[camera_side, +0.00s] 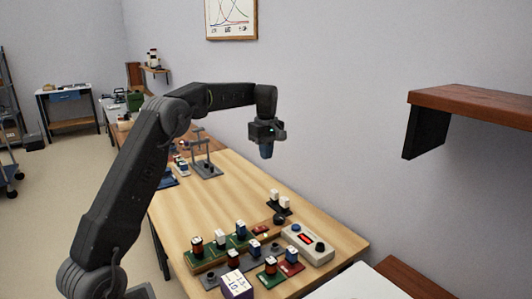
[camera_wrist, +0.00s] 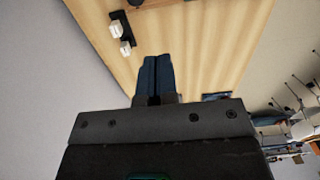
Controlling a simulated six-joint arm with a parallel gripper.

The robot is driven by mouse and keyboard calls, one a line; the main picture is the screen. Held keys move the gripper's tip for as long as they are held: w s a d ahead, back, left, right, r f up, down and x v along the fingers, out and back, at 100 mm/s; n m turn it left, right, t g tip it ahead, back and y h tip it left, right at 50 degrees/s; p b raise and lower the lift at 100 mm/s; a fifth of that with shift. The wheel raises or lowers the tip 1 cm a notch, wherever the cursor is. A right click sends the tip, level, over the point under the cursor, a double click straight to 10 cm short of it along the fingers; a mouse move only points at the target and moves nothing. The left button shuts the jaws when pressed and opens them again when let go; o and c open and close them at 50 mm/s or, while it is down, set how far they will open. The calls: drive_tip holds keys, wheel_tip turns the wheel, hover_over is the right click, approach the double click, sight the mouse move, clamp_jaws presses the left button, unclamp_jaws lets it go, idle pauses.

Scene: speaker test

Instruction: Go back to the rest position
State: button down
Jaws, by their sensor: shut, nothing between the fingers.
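My gripper (camera_side: 266,150) hangs in the air above the wooden table (camera_side: 245,187), its fingers pointing down. It is well clear of everything on the table. In the wrist view the two dark blue fingers (camera_wrist: 155,75) are pressed together, with nothing held between them. Below them the wrist view shows bare table top.
A grey device with a red display (camera_side: 307,244) stands at the table's near right. Left of it are green boards with several small cylinders, and a purple-and-white box (camera_side: 237,285). A grey stand (camera_side: 205,167) is farther back. A wooden shelf (camera_side: 470,102) juts from the right wall.

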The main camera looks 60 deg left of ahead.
idle(0.3)
drive_tip(key=s+d+r+m+t, duration=0.2)
drive_tip(key=s+d+r+m, duration=0.25)
drive_tip(key=s+d, duration=0.35)
drive_tip(key=s+d+r+m+t, duration=0.1)
drive_tip(key=s+d+r+m, duration=0.35)
drive_tip(key=d, duration=0.45)
drive_tip(key=s+d+f+m+t, duration=0.1)
drive_tip(key=s+d+f+m, duration=0.2)
drive_tip(key=s, duration=0.5)
drive_tip(key=s+d+f+m+t, duration=0.1)
drive_tip(key=s+d+f+m, duration=0.2)
drive_tip(key=s, duration=0.6)
drive_tip(key=d+m, duration=0.2)
drive_tip(key=m, duration=0.1)
drive_tip(key=shift+d+f+t, duration=0.3)
drive_tip(key=shift+f, duration=0.1)
drive_tip(key=shift+s, duration=0.1)
